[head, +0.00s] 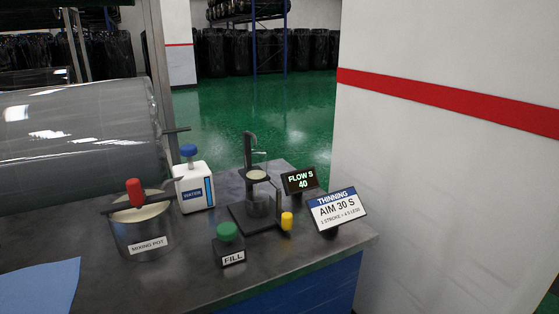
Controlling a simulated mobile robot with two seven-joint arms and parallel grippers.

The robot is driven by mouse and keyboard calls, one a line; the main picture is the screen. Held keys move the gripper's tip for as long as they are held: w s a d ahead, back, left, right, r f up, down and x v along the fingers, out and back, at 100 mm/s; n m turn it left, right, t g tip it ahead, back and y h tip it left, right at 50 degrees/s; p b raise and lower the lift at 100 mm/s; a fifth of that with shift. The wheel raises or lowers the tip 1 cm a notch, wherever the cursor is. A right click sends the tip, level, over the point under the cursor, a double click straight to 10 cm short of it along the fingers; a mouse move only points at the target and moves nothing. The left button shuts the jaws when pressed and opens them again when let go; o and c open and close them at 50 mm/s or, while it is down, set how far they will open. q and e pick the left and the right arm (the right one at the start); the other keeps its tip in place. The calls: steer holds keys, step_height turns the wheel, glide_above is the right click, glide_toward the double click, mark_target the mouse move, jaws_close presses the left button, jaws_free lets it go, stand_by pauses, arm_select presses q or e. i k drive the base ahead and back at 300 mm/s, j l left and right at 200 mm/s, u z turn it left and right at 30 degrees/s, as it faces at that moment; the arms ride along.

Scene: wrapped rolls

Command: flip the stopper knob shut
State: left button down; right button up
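A dark stand (247,160) with a clear glass piece and a beaker (258,204) stands on the grey bench (185,285). A pale round cup top (257,175) shows on the stand above the beaker. A yellow knob (287,221) sits at the stand's front right side; it looks like the stopper knob, but I cannot tell whether it is open or shut. Neither of my grippers is in view.
A mixing pot (143,232) with a red knob, a white water bottle (194,188) and a green FILL button (227,231) stand left of the stand. A blue cloth (40,290) lies front left.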

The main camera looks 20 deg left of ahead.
mark_target(285, 220)
steer(key=i+l, duration=0.2)
steer(key=i, duration=0.15)
steer(key=i+l, duration=0.2)
steer(key=i, duration=0.15)
steer(key=u, duration=2.1)
